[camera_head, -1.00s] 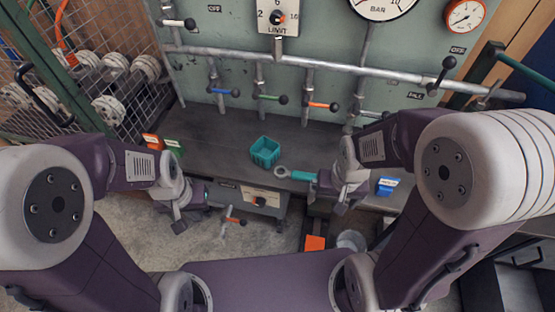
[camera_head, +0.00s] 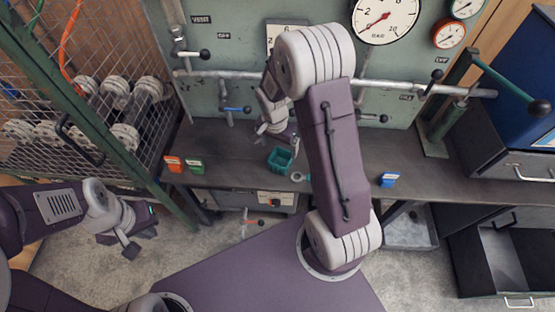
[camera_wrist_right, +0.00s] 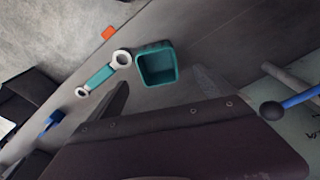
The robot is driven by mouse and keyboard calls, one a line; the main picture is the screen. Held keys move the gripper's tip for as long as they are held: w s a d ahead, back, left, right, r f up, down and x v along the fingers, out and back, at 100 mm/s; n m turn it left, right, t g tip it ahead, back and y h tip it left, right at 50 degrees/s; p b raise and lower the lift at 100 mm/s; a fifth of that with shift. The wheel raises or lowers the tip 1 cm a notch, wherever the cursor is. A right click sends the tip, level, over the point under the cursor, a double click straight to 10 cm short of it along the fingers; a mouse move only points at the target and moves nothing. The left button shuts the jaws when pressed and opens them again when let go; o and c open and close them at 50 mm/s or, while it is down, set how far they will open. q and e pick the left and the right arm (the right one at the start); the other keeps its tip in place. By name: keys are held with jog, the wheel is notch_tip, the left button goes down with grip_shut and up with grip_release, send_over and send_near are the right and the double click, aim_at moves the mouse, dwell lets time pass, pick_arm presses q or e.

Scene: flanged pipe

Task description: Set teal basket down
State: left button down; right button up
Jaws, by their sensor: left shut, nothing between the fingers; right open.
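The teal basket (camera_head: 280,160) sits upright on the dark workbench, below the pipe. In the right wrist view the basket (camera_wrist_right: 157,65) shows its open top, and it looks empty. My right gripper (camera_head: 272,132) is open, just behind and above the basket; I see no contact with it. In the right wrist view its dark fingers (camera_wrist_right: 160,85) show near the basket. My left gripper (camera_head: 136,246) is shut and empty, low at the left, in front of the bench and far from the basket.
A ring-ended wrench with a teal handle (camera_wrist_right: 100,76) lies beside the basket. Orange (camera_head: 173,163) and green (camera_head: 196,166) blocks stand at the bench's left, a blue block (camera_head: 389,179) at the right. The grey pipe (camera_head: 400,85) with valve levers runs behind. My right arm hides the middle.

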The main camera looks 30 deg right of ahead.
aim_at(281, 164)
jog(key=f, duration=0.2)
jog(key=f+b, duration=0.1)
jog(key=f, duration=0.1)
jog(key=shift+w+d, duration=0.15)
jog(key=shift+d, duration=0.1)
jog(key=f, duration=0.3)
jog(key=f+b, duration=0.1)
jog(key=shift+w+d+f, duration=0.1)
jog(key=shift+d+f, duration=0.2)
jog(key=shift+d, duration=0.05)
jog(key=shift+r, duration=0.1)
jog(key=c, duration=1.6)
notch_tip(281, 164, up, 5)
jog(key=shift+f+p, duration=0.15)
jog(key=shift+p, duration=0.65)
jog(key=s+d+r+p, duration=0.2)
jog(key=s+d+r, duration=0.4)
jog(key=s+d, duration=0.2)
jog(key=shift+s+r, duration=0.15)
jog(key=shift+s, duration=0.1)
